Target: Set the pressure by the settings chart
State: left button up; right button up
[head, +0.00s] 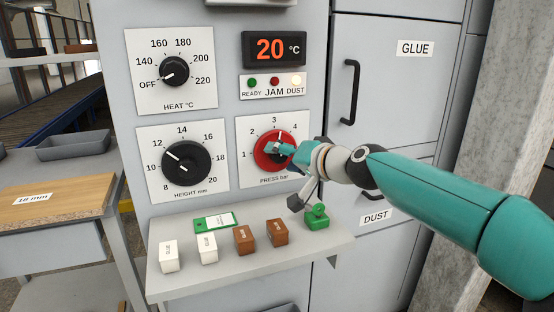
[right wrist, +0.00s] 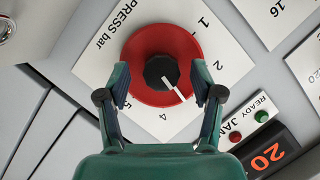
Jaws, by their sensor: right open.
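The pressure dial (head: 262,157), a red disc marked PRESS bar, is on the grey cabinet front. In the right wrist view, the red disc (right wrist: 150,42) carries a black knob (right wrist: 157,70) with a white pointer. The pointer lies near 3, seemingly a little towards 4; my finger hides the 3 there. My right gripper (head: 287,148) is at the dial. Its open fingers (right wrist: 163,88) stand on both sides of the knob, with gaps between. My left gripper is out of view.
The HEAT dial (head: 173,71) points near OFF and the HEIGHT dial (head: 186,163) near 12. The display (head: 274,49) reads 20 °C; the DUST lamp is lit. The shelf (head: 190,284) below holds white and brown blocks and a green object (head: 317,215).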

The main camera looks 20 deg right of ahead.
jog(key=v, duration=1)
jog(key=shift+s, duration=0.4)
jog(key=shift+d, duration=0.1)
